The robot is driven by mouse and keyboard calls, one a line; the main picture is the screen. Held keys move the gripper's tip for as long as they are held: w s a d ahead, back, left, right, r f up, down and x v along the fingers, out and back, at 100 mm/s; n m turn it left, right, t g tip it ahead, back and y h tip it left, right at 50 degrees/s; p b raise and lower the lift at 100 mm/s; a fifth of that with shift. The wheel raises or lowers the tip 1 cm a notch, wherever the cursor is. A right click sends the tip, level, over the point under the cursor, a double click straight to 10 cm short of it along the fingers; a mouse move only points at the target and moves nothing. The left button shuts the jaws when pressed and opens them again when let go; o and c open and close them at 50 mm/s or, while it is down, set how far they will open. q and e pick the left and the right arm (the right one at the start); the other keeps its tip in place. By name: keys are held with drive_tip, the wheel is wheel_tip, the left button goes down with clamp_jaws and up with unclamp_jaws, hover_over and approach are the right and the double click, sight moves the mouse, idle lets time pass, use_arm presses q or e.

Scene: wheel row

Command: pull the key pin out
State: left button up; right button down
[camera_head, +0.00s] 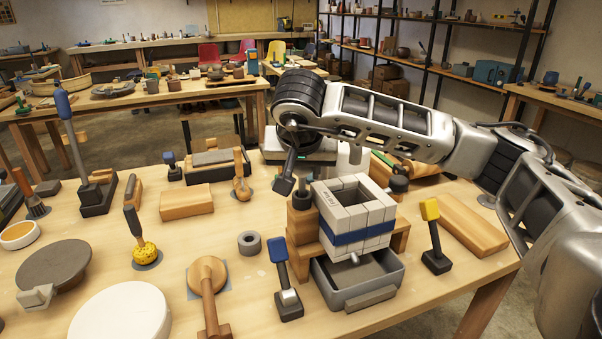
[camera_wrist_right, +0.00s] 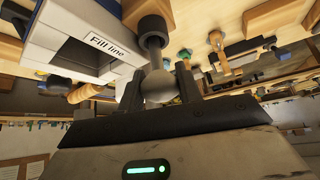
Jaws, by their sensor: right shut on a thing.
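The key pin (camera_wrist_right: 158,87) shows in the right wrist view as a pale round knob on a short grey rod. The rod runs into a dark round collar (camera_wrist_right: 153,28), which also shows in the head view (camera_head: 302,198) beside the block. My right gripper (camera_wrist_right: 158,82) is shut on the knob, one dark finger on each side. In the head view my right gripper (camera_head: 301,174) is just above the collar, and the pin is hidden there. The white block (camera_head: 350,213) with a blue band stands beside the collar, its "Fill line" label facing the wrist camera. My left gripper is not in view.
A grey tray (camera_head: 357,283) sits under the block's front. A yellow-topped lever (camera_head: 433,235) stands to the right and a blue-handled one (camera_head: 284,280) to the left. A wooden board (camera_head: 472,226) lies at the right; a grey ring (camera_head: 249,243) lies left of the block.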

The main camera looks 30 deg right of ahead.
drive_tip(key=shift+r+p, duration=0.35)
drive_tip(key=shift+r, duration=0.2)
idle(0.4)
